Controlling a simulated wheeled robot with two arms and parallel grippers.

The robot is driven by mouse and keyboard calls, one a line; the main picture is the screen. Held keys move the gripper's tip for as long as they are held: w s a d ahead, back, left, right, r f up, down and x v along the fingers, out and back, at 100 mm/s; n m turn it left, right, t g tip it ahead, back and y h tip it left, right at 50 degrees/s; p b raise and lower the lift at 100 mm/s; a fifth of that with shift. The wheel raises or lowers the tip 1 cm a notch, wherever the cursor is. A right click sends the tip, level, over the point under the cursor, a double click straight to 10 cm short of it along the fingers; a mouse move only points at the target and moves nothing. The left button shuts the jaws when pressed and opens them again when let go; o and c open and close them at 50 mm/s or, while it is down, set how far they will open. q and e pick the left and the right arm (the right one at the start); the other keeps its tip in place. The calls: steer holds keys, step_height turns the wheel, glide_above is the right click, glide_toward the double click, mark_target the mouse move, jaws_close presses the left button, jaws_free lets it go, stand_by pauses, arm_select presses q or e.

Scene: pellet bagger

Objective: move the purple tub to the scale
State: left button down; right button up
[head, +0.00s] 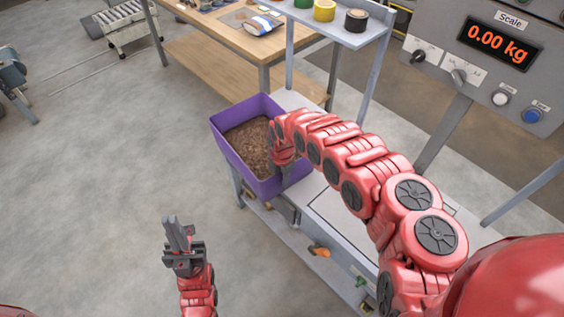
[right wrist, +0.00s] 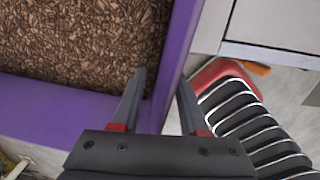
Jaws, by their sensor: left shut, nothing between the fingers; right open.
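The purple tub (head: 232,158) stands on the left end of a grey bench, filled with brown pellets (head: 250,143). My right gripper (head: 285,172) is at the tub's right wall near the front corner. In the right wrist view its open fingers (right wrist: 162,95) straddle the purple wall (right wrist: 178,62), one on the pellet side and one outside. My left gripper (head: 174,228) is shut and empty, over the floor in front of the bench. The scale display (head: 497,42) reads 0.00 kg. A dark-outlined plate (head: 333,208) lies on the bench right of the tub, partly hidden by my right arm.
A grey shelf (head: 335,28) with several coloured tape rolls rises behind the bench. A wooden table (head: 225,35) with a bag stands behind the tub. Tools lie on the bench's lower shelf (head: 300,240).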

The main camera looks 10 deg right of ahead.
step_height(320, 180, up, 16)
steer(key=shift+s+d+r, duration=0.2)
steer(key=shift+s+d, duration=0.15)
